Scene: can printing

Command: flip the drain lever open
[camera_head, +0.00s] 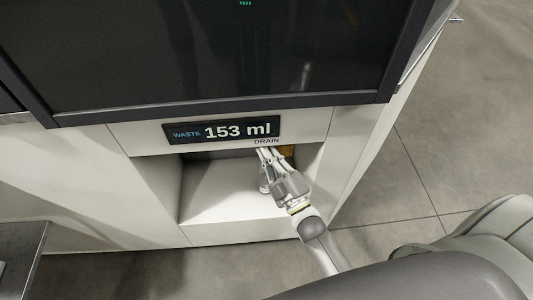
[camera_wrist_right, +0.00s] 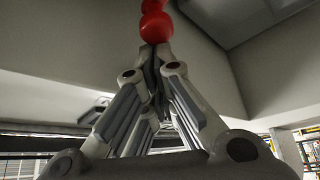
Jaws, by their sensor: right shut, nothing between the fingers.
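The drain lever shows in the right wrist view as a red, rounded handle (camera_wrist_right: 156,22) at the top of the picture. My right gripper (camera_wrist_right: 156,52) is shut with nothing between its fingers. Its tips are right below the red handle in that view; I cannot tell whether they touch it. In the head view my right gripper (camera_head: 265,153) reaches into the alcove under the "DRAIN" label, and the red handle is hidden there. A small brass-coloured part (camera_head: 288,150) shows just right of the fingers. My left gripper is in neither view.
A display (camera_head: 222,130) above the alcove reads "WASTE 153 ml". The alcove (camera_head: 215,205) has a pale bare floor, side walls and a low ceiling edge close around the gripper. A large dark panel is above. Open grey floor (camera_head: 460,120) lies to the right.

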